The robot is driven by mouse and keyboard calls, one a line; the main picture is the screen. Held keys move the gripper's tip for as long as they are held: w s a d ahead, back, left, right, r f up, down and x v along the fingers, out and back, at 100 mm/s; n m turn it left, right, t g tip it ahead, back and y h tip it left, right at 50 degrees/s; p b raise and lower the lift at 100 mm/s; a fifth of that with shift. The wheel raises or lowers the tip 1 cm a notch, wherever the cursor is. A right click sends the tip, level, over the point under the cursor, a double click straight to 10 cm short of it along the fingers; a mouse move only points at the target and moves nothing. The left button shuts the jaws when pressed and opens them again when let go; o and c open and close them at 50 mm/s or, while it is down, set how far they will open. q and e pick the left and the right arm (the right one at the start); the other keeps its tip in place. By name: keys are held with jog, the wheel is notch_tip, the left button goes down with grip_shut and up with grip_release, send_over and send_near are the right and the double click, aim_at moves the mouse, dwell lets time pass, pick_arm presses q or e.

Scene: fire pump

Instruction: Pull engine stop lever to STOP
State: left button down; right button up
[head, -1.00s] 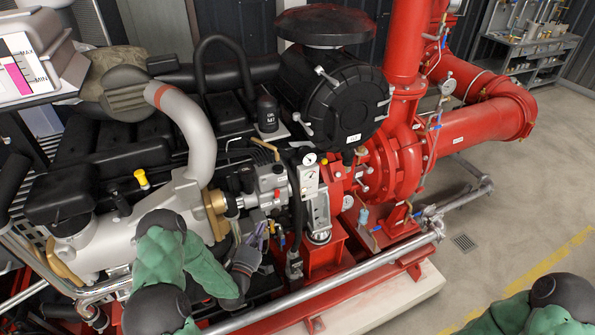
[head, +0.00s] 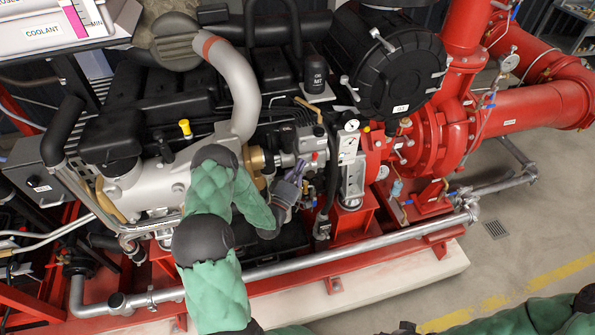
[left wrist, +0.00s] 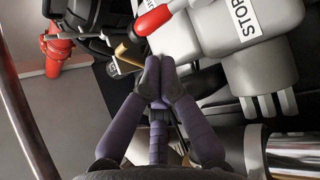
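The engine stop lever shows a red grip (left wrist: 153,20) in the left wrist view, beside a grey housing (left wrist: 222,38) with a STOP label. In the head view the grey housing (head: 287,142) sits at the middle of the engine; a small red part (head: 314,155) on its right side looks like the lever grip. My left gripper (left wrist: 156,72) has its purple fingers drawn together at the tips, with nothing seen between them. Its tips are just below the red grip in the picture, apart from it. In the head view the left gripper (head: 296,172) is in front of the housing. My right gripper is out of view.
A brass-coloured rod (left wrist: 126,49) passes close left of the fingertips. A silver rail (head: 350,255) runs along the front of the pump set, below my left arm. Red pump pipes (head: 530,105) stand at right. The floor at right is clear.

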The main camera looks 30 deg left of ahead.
aim_at(312, 143)
pick_arm(q)
jog(key=shift+x, duration=2.9)
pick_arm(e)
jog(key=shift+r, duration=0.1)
